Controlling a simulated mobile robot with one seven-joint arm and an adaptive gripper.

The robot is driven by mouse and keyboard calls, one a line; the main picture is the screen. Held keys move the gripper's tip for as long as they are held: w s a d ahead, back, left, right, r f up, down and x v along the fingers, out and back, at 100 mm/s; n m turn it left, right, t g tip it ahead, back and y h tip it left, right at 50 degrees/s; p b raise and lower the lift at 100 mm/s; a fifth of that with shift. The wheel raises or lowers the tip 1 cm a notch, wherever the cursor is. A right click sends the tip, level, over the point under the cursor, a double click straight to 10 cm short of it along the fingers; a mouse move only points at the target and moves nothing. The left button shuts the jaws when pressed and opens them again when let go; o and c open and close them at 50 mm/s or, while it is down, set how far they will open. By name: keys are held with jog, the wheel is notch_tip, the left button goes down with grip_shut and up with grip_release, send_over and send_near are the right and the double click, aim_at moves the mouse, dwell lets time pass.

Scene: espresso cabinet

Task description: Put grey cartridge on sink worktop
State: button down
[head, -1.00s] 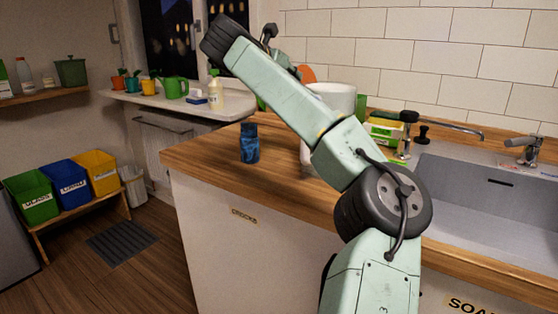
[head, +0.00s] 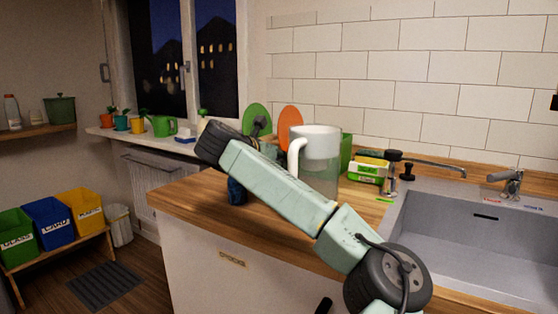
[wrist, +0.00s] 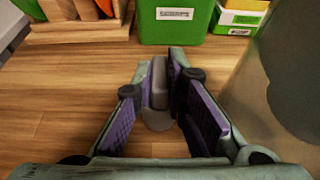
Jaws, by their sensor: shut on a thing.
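A grey cartridge (wrist: 158,85) is between the two purple-padded fingers of my gripper (wrist: 160,75) in the wrist view. My gripper is shut on it, just above the wooden worktop (wrist: 60,110). A rounded grey end shows below it; I cannot tell whether it touches the wood. In the head view my arm hides the gripper and the cartridge. The wooden worktop (head: 185,200) runs to the grey sink (head: 480,240) on the right.
A large jug (head: 316,145) stands behind my arm; its side is close on the right in the wrist view (wrist: 285,85). A green box (wrist: 175,25), a wooden rack (wrist: 85,30), a sponge pack (head: 368,168) and a dark blue item (head: 237,190) are nearby. The sink's tap (head: 430,163) stands behind the basin.

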jog(key=shift+f, duration=0.1)
jog(key=c, duration=1.6)
grip_release()
